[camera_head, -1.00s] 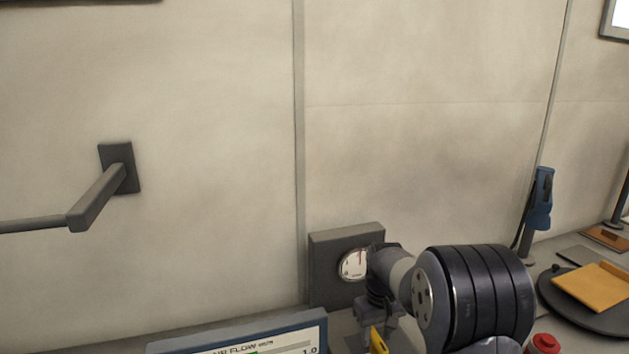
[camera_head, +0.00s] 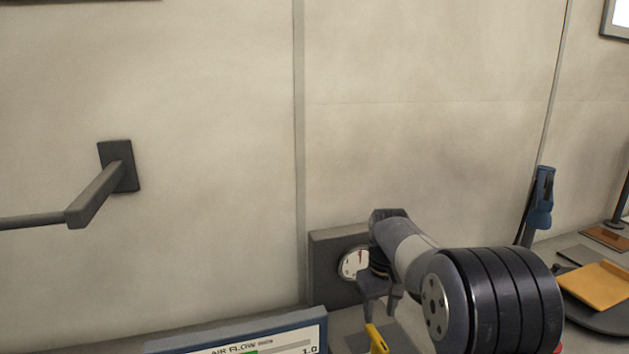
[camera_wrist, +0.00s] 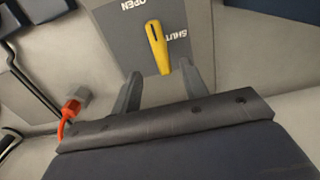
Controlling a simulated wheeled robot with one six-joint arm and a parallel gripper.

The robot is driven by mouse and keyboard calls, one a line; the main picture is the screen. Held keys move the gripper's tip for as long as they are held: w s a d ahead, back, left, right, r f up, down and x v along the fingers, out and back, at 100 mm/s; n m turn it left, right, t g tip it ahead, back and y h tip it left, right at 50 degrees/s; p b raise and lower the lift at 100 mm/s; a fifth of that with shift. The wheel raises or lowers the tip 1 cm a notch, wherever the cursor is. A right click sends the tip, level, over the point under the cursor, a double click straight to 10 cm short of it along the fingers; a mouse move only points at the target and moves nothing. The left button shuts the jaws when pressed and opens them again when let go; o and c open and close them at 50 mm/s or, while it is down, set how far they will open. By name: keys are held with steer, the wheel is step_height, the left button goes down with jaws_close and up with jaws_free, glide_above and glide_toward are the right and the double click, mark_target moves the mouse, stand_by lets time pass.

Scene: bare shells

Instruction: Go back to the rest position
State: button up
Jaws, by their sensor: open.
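My gripper (camera_head: 382,300) is at the lower middle of the head view, in front of the grey gauge box. In the wrist view its two grey fingers (camera_wrist: 160,95) stand apart with nothing held between them. A yellow lever handle (camera_wrist: 157,46) lies just beyond the fingertips, on a grey plate (camera_wrist: 128,40) marked OPEN and SHUT. The handle points towards the gap between the fingers and looks nearer the SHUT mark. In the head view the yellow handle (camera_head: 376,338) shows just below the fingers. I cannot tell whether a finger touches it.
A gauge box (camera_head: 325,262) stands against the wall behind my gripper. An air flow display (camera_head: 262,338) is at the lower left. A wall-mounted bar (camera_head: 98,192) juts out at left. A yellow folder-like item (camera_head: 596,285) and a blue tool (camera_head: 541,200) are at right.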

mark_target(378, 336)
step_height(378, 336, down, 7)
steer(key=shift+s+f+p, duration=0.1)
steer(key=shift+p, duration=0.3)
steer(key=shift+m, duration=0.3)
steer(key=m, duration=0.8)
steer(key=shift+m, duration=0.4)
